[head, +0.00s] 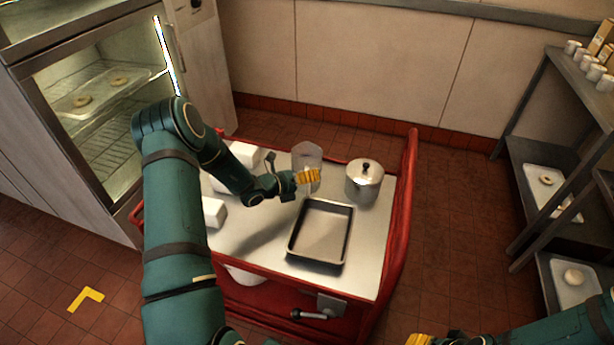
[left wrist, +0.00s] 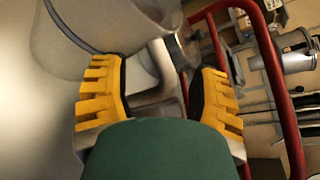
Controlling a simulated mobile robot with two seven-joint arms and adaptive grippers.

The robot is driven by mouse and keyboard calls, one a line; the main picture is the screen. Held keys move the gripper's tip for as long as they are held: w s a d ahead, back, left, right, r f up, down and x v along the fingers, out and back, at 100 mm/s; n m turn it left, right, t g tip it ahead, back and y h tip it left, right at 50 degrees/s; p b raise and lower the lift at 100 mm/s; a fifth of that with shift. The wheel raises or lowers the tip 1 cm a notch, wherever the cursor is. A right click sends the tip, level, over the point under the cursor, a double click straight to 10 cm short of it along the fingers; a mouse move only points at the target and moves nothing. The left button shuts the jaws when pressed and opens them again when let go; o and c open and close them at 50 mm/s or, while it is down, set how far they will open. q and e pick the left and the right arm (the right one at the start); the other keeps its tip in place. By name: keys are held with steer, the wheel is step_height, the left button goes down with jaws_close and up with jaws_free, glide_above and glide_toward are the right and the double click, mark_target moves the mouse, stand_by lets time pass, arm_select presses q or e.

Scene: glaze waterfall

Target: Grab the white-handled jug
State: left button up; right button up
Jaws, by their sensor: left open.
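The jug (head: 306,156) is a clear, pale vessel standing upright near the back edge of the cart top. My left gripper (head: 307,178) is at its near side, with yellow fingers partly covering its lower part. In the left wrist view, the left gripper (left wrist: 160,95) is open, its fingers apart. A pale bar that looks like the jug's handle (left wrist: 163,62) shows between and just beyond the fingers. I cannot tell whether either finger touches it. A bit of my right gripper (head: 420,340) shows at the bottom edge of the head view; its fingertips are cut off.
A lidded metal pot (head: 363,184) stands right of the jug. A dark-rimmed tray (head: 321,233) lies in front. White blocks (head: 214,212) sit at the cart's left. Red rails (head: 408,190) bound the cart (head: 372,245). Shelves (head: 545,140) stand far right.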

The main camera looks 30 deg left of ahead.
arm_select(q)
steer(key=shift+s, duration=0.1)
jaws_close()
